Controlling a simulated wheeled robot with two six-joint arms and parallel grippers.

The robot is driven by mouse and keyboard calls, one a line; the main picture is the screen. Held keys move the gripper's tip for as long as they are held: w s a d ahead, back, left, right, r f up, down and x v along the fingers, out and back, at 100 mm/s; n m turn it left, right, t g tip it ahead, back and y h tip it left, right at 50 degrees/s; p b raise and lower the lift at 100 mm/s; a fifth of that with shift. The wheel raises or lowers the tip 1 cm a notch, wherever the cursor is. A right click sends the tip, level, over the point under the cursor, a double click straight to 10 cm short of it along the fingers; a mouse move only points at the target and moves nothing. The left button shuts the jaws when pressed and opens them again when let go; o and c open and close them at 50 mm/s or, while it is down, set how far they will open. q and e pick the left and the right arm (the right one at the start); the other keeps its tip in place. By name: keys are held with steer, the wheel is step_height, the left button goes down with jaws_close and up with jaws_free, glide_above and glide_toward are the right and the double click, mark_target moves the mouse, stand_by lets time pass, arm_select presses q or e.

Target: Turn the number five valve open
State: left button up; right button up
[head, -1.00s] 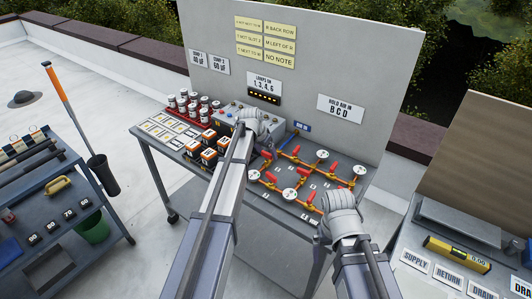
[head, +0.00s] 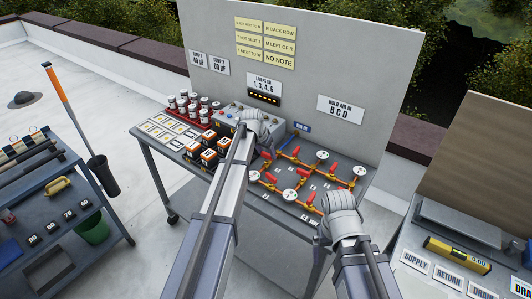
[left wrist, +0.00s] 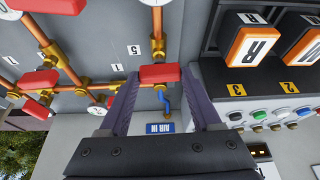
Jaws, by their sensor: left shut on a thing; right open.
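The valve board (head: 305,185) on the middle bench has copper pipes, brass fittings, white gauges and red valve handles. In the left wrist view, my left gripper (left wrist: 160,80) is shut on a red handle (left wrist: 160,73), one finger on each side. The label 5 (left wrist: 135,50) is beside the upright pipe just above that handle. The held handle lies crosswise to this pipe. The fitting under it is hidden. In the head view, my left wrist covers the left gripper's fingers. My right gripper (head: 343,228) is open at the board's front right; its fingers are mostly hidden.
A blue hose (left wrist: 163,103) runs to the AIR IN label (left wrist: 160,128). Orange-and-black blocks (head: 208,150) and a grey control box (head: 232,116) are close left of the left gripper. Other red handles (head: 330,153) stand across the board. A grey panel (head: 300,60) rises behind.

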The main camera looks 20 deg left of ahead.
arm_select(q)
steer(key=n+y, duration=0.1)
steer(key=n, duration=0.3)
steer(key=shift+d, duration=0.15)
steer(key=n+y, duration=0.2)
steer(key=n, duration=0.2)
steer(key=shift+w+d+n, duration=0.1)
steer(key=shift+n, duration=0.2)
steer(key=n+g+y, duration=0.1)
steer(key=n, duration=0.3)
steer(key=shift+w+d, duration=0.1)
steer(key=shift+n+g+y, duration=0.5)
steer(key=shift+n+y, duration=0.1)
steer(key=shift+n, duration=1)
steer(key=o, duration=1.4)
